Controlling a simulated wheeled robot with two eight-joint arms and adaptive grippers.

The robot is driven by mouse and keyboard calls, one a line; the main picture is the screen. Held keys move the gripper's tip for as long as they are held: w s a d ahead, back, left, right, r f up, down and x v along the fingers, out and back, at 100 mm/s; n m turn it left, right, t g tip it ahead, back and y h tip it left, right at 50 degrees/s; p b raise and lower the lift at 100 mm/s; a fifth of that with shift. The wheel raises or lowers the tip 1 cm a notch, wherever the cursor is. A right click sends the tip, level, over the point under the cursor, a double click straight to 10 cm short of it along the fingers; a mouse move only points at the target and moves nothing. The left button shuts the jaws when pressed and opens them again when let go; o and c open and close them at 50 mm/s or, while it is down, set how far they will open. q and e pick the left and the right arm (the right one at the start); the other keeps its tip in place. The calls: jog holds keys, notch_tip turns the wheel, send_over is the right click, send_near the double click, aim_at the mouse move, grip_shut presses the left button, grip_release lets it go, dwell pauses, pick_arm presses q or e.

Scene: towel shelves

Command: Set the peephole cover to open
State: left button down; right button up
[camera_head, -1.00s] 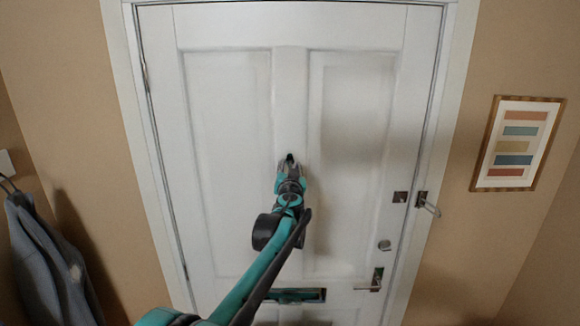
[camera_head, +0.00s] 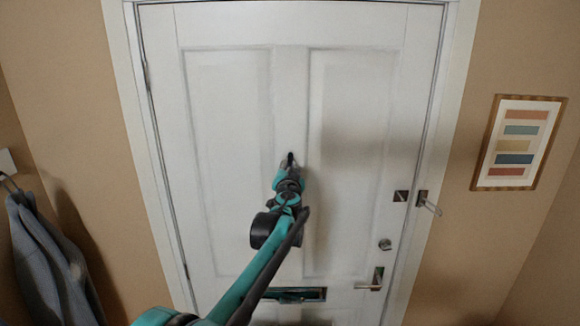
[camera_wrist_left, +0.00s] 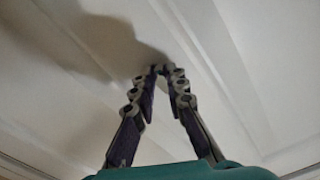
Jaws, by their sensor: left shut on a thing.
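The white front door (camera_head: 225,150) is closed. The peephole cover (camera_head: 290,155) is a tiny dark spot at the upper middle of the door's centre strip, mostly hidden by my fingertips. My left gripper (camera_head: 289,162) reaches up to it from below and is shut on it. In the left wrist view the two fingers of the left gripper (camera_wrist_left: 161,70) converge against the white door (camera_wrist_left: 240,60). The cover cannot be made out between them, so I cannot tell whether it is open or covering the hole. My right gripper is not in view.
A door chain plate (camera_head: 400,196), a round lock (camera_head: 385,244) and a lever handle (camera_head: 372,281) sit at the door's right side. A mail slot (camera_head: 312,294) is below my arm. A coat (camera_head: 50,255) hangs left; a framed picture (camera_head: 518,143) hangs right.

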aim_at(281, 152)
pick_arm(q)
jog(key=m, duration=0.2)
jog(key=a+m, duration=0.1)
jog(key=m, duration=0.2)
jog(key=a+r+m, duration=0.1)
jog(key=m, duration=0.2)
jog(key=shift+r, duration=0.1)
jog(key=m, duration=0.3)
jog(key=r+m, duration=0.1)
jog(key=shift+a+m, duration=0.25)
jog(key=shift+m, duration=0.05)
jog(key=shift+r+m+p, duration=0.15)
jog(key=shift+r+m, duration=0.15)
jog(key=shift+m, duration=0.65)
jog(key=shift+r+m+p, duration=0.15)
jog(key=shift+r+m, duration=0.1)
jog(key=shift+m, duration=0.7)
jog(key=c, duration=1.5)
grip_release()
jog(key=shift+w+a, duration=0.15)
jog(key=shift+c, duration=0.2)
jog(key=s, duration=1.2)
